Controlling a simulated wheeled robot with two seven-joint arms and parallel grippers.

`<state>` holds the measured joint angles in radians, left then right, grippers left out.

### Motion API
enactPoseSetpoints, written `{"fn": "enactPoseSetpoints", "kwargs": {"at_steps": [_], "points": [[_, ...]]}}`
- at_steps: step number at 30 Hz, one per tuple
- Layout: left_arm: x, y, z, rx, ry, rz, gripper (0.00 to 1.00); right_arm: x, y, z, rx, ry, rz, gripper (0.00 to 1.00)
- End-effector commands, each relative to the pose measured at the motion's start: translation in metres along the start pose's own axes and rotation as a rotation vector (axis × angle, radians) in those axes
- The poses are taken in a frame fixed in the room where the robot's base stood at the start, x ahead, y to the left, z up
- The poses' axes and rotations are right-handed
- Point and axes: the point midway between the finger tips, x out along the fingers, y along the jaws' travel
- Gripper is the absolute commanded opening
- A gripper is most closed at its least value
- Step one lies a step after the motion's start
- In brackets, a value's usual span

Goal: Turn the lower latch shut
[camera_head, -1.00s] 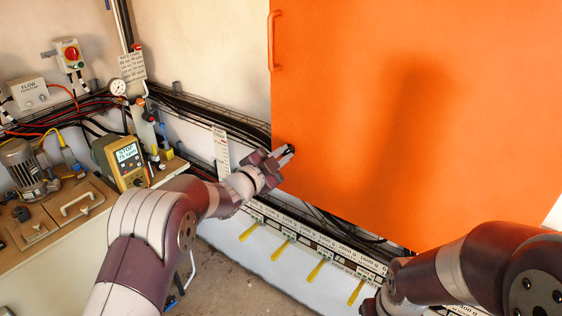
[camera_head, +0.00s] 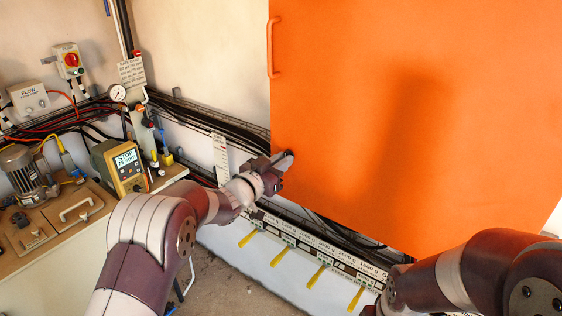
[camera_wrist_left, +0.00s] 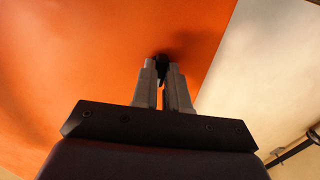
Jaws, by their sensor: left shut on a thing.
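The large orange door (camera_head: 400,110) fills the right half of the head view and looks closed. The lower latch (camera_wrist_left: 162,66) is a small dark piece near the door's lower left edge. It shows in the left wrist view between my fingertips. My left gripper (camera_head: 285,158) is at the door's lower left corner, shut on the latch; the fingers (camera_wrist_left: 163,80) hide most of it. Its exact angle cannot be told. My right arm shows at the lower right, but its gripper is out of view.
An orange handle (camera_head: 271,48) is on the door's upper left edge. A bench with a yellow meter (camera_head: 122,167), a motor (camera_head: 24,172) and cables stands at left. A white rail with several yellow strips (camera_head: 318,276) runs below the door.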

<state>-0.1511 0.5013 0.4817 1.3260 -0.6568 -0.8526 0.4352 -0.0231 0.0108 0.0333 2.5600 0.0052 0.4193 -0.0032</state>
Motion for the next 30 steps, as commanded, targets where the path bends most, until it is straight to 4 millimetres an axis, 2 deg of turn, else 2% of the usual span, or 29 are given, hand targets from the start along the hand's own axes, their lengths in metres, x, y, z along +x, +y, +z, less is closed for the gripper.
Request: {"fn": "enactPoseSetpoints", "kwargs": {"at_steps": [19,20,22,30], "points": [[0.0003,-0.0007,-0.0041,-0.049,0.008,-0.001,0.00,-0.0012,0.0000,-0.0001,0.000,0.000,0.000,0.00],[0.0003,-0.0007,-0.0041,-0.049,0.008,-0.001,0.17,-0.0012,0.0000,-0.0001,0.000,0.000,0.000,0.00],[0.0002,-0.0007,-0.0038,-0.049,0.007,-0.001,0.39,-0.0012,0.0000,-0.0001,0.000,0.000,0.000,0.00],[-0.0002,-0.0005,-0.0017,-0.049,0.004,-0.001,0.39,-0.0008,0.0000,-0.0001,0.000,0.000,0.000,0.00]]}}
